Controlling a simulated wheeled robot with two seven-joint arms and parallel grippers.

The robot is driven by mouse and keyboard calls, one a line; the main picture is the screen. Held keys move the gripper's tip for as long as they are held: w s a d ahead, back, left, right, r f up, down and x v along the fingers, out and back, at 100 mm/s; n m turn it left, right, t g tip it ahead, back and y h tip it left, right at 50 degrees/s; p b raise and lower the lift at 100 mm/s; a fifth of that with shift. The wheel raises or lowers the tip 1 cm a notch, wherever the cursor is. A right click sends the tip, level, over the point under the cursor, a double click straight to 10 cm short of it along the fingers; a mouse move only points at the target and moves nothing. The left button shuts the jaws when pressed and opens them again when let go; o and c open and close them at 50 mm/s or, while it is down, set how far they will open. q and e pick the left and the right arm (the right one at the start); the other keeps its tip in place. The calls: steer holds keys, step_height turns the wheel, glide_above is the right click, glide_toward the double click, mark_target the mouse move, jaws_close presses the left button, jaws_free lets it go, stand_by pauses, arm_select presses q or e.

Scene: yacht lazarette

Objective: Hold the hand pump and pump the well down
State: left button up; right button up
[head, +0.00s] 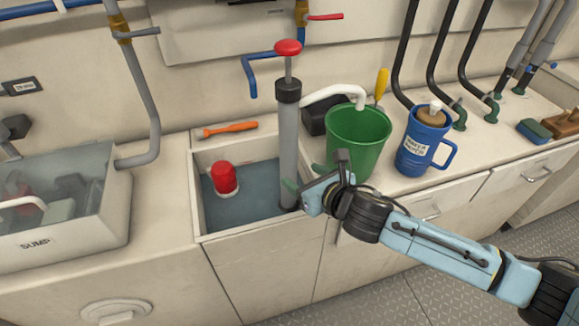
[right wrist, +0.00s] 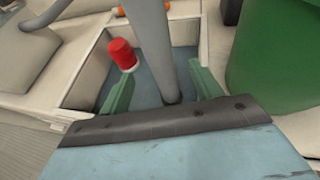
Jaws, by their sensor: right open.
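The hand pump (head: 288,140) stands upright in the well (head: 247,233), a grey tube with a black collar and a red knob (head: 288,47) on its raised rod. Its white spout bends right over the green bucket (head: 358,138). Blue-grey water lies in the well, with a red float (head: 224,178) at its left. My right gripper (head: 302,190) is at the lower part of the tube. In the right wrist view its green fingers (right wrist: 160,88) are open, with the grey tube (right wrist: 154,50) between and beyond them. My left gripper is in neither view.
A clear-walled sump box (head: 60,205) stands at the left. A blue jug (head: 425,140) stands right of the bucket. An orange screwdriver-like tool (head: 230,129) lies behind the well. Black hoses and pipes line the back wall at the right.

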mark_target(285, 165)
steer(key=x, duration=0.9)
steer(key=shift+a, duration=0.1)
steer(key=shift+c, duration=0.4)
